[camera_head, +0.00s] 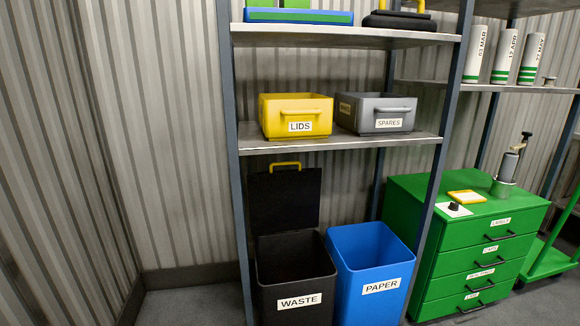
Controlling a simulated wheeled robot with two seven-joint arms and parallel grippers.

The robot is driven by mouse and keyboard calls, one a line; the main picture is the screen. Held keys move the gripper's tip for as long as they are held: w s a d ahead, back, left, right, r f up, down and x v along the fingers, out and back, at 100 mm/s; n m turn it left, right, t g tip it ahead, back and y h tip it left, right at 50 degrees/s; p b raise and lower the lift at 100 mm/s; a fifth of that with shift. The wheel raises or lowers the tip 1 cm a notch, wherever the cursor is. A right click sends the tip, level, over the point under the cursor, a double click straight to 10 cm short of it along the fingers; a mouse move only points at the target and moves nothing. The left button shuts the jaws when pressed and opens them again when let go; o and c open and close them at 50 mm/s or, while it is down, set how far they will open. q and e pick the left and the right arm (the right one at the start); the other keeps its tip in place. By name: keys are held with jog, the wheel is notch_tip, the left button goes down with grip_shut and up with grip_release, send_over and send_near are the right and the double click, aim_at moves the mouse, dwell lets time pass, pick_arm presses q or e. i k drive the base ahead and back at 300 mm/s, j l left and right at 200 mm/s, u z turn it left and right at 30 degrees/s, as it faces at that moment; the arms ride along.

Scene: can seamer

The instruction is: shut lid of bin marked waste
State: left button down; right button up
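The black bin marked WASTE (298,303) stands on the floor under the shelf unit. Its black lid (285,199) is open and stands upright at the back of the bin, with a yellow handle (285,165) at its top edge. The bin's dark inside is visible and no contents can be made out. Neither of my grippers is in view.
A blue open bin marked PAPER (381,287) stands right of the waste bin. A shelf (340,139) above holds a yellow LIDS box (296,116) and a grey SPARES box (376,113). A green drawer cabinet (470,245) stands at right. Floor (190,304) at left is clear.

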aim_at(286, 201)
jog(key=i+j+z, duration=0.9)
jog(key=j, duration=0.15)
jog(key=i+j+z, duration=0.15)
jog(key=j+z, duration=0.15)
jog(key=j, duration=0.15)
